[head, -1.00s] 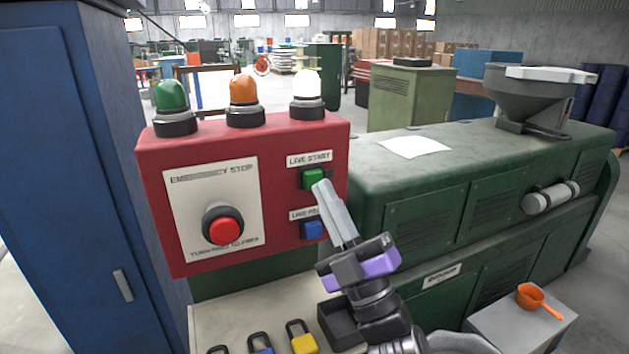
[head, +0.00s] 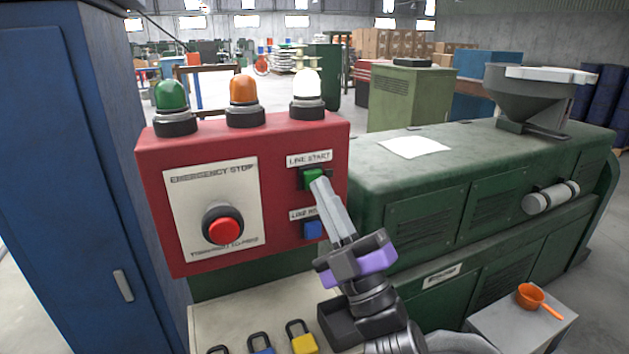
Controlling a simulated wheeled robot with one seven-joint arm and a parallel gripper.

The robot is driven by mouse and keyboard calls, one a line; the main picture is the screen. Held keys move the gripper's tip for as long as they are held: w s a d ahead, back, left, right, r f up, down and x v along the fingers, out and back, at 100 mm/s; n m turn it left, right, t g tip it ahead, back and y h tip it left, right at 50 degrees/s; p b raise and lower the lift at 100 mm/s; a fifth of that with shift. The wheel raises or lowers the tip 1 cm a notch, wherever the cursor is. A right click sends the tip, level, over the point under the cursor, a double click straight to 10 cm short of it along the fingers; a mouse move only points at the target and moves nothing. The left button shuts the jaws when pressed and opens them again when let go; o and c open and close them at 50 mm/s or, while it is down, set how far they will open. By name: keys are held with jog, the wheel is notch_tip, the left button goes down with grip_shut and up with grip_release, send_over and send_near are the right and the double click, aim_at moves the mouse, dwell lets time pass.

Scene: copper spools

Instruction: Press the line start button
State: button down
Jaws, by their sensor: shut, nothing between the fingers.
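The line start button (head: 312,177) is green and square, under a label reading LINE START on the right side of the red control box (head: 215,151). My gripper (head: 318,182) is shut and empty. Its fingertips overlap the lower right part of the green button in the head view. I cannot tell whether they touch it or whether the button is pushed in. A blue button (head: 312,230) sits below, with its label partly hidden by my fingers.
A red emergency stop knob (head: 224,231) is on the box's left. Green, orange and white lamps stand on top. Padlocks (head: 303,339) lie on the ledge below. A green machine (head: 440,190) stands right, with an orange scoop (head: 530,296) on a grey stand in front.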

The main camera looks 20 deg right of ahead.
jog(key=shift+w, duration=0.45)
dwell(0.4)
dwell(0.3)
jog(key=shift+s, duration=0.9)
jog(key=shift+s+p, duration=0.55)
jog(key=shift+s, duration=1.95)
